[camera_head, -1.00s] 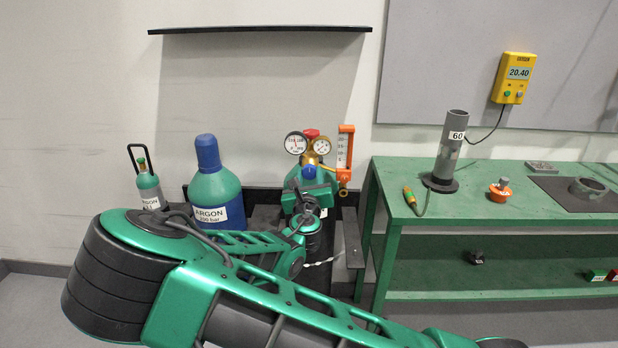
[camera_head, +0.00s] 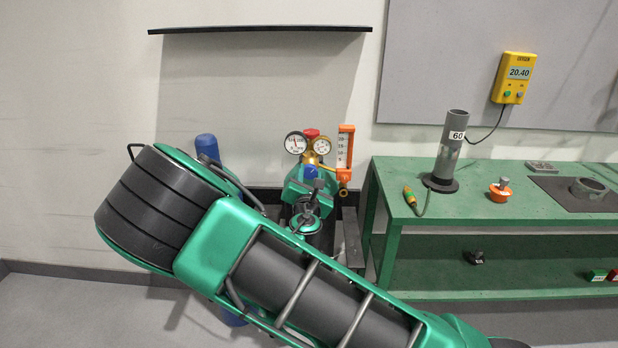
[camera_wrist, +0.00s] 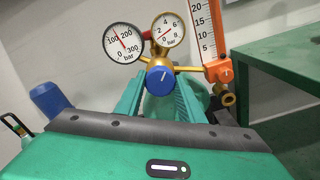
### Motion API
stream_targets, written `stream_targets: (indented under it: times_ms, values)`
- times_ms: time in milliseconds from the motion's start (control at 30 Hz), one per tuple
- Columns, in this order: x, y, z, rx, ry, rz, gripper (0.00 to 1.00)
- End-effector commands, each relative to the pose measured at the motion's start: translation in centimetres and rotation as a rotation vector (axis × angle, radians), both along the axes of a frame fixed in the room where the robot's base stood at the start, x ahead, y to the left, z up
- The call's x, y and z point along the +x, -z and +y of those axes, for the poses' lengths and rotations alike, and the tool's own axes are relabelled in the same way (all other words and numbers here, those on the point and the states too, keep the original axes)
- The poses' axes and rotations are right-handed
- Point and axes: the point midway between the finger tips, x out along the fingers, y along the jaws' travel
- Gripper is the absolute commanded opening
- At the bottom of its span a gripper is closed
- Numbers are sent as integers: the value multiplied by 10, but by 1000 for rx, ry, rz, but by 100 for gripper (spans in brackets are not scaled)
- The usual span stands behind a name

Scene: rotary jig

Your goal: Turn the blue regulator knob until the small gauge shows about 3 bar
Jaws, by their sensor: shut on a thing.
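The blue regulator knob (camera_wrist: 160,80) sits at the middle of the wrist view, below the brass regulator body, its white mark tilted slightly right of upright. It also shows in the head view (camera_head: 310,171). My gripper (camera_wrist: 160,86) has its green fingers on either side of the knob and is shut on it. The small gauge (camera_wrist: 168,30), scaled in bar, stands above the knob; its needle is too fine to read surely. The large pressure gauge (camera_wrist: 123,43) is left of it, its red needle pointing up-left.
An orange flow meter (camera_wrist: 208,40) stands close right of the small gauge, with a brass outlet (camera_wrist: 228,99) below. A green workbench (camera_head: 470,215) is to the right. A blue cylinder cap (camera_head: 207,146) shows behind my arm. A dark shelf (camera_head: 260,30) hangs above.

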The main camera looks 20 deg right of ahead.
Motion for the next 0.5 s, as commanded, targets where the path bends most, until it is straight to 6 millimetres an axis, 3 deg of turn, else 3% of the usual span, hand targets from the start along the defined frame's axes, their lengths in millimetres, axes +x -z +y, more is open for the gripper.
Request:
stream_targets:
  times_ms: [500]
  values:
    - [-1,1,-1,468,4,-149,13]
